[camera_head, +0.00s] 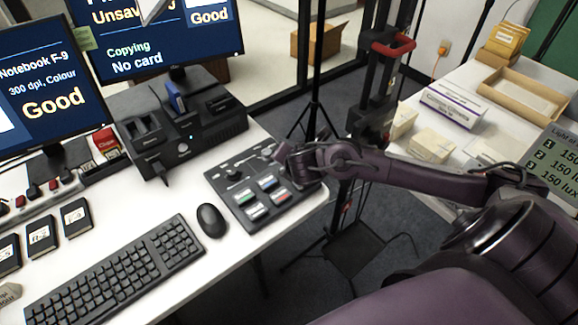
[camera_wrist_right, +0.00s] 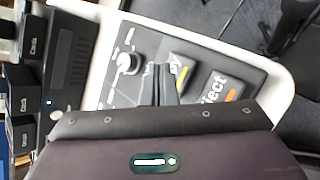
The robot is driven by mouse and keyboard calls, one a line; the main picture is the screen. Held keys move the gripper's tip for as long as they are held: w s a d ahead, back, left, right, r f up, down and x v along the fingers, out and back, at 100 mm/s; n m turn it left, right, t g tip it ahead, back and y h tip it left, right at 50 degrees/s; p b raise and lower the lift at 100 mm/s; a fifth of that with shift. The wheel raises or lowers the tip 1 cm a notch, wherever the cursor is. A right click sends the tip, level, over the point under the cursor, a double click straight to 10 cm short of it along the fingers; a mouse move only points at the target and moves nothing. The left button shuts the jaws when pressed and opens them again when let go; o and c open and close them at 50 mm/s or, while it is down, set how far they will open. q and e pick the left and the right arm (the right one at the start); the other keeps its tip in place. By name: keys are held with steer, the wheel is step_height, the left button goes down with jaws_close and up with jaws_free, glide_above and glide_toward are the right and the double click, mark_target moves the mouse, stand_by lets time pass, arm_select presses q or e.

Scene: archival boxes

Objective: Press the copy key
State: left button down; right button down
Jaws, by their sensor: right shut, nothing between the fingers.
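The dark control panel (camera_head: 238,172) lies at the desk's right end. It has several coloured keys, among them a green key (camera_head: 245,198), a blue key (camera_head: 267,183) and a red key (camera_head: 281,196); their labels are too small to read there, so I cannot tell which is the copy key. My right gripper (camera_wrist_right: 160,72) is shut and empty over the panel, beside a key with a yellow stripe (camera_wrist_right: 181,74). Another key (camera_wrist_right: 222,88) reads "ject" with an orange stripe. Contact with a key cannot be told. My left gripper is not in view.
A black docking unit (camera_head: 185,138) stands behind the panel, with a blue card (camera_head: 176,97) in its top. A mouse (camera_head: 212,220) and keyboard (camera_head: 118,272) lie left of the panel. The rear monitor (camera_head: 150,55) reads "Copying No card". A knob (camera_wrist_right: 128,63) stands near the fingers.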

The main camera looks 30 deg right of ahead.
steer(key=shift+r+p, duration=2.5)
steer(key=shift+r, duration=0.15)
steer(key=shift+f, duration=0.1)
